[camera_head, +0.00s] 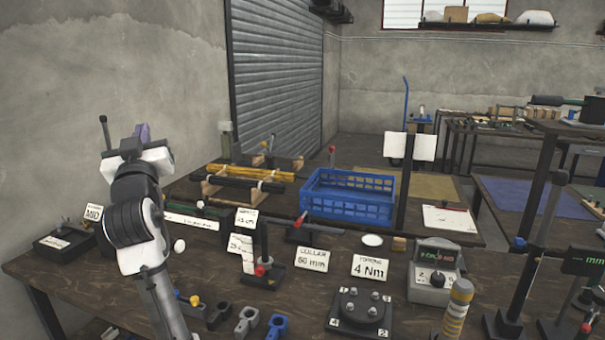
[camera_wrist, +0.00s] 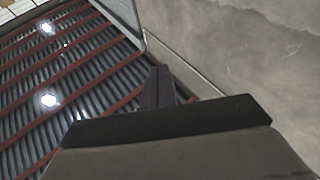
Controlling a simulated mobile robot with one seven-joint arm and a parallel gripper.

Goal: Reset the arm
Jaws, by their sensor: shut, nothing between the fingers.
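My arm rises from the bottom of the head view, at the left over the front of the wooden workbench (camera_head: 300,272). In the wrist view my gripper (camera_wrist: 160,80) has its dark fingers together with nothing between them. That view looks up at a corrugated roof (camera_wrist: 75,75) with red beams and lamps, and at a bare grey wall (camera_wrist: 255,50).
The bench carries a blue crate (camera_head: 350,208), a "4 Nm" sign (camera_head: 370,267), a grey meter box (camera_head: 434,288), a round black fixture (camera_head: 360,308) and a yellow-banded post (camera_head: 457,308). A roller shutter (camera_head: 275,80) stands behind. The space above the bench's middle is open.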

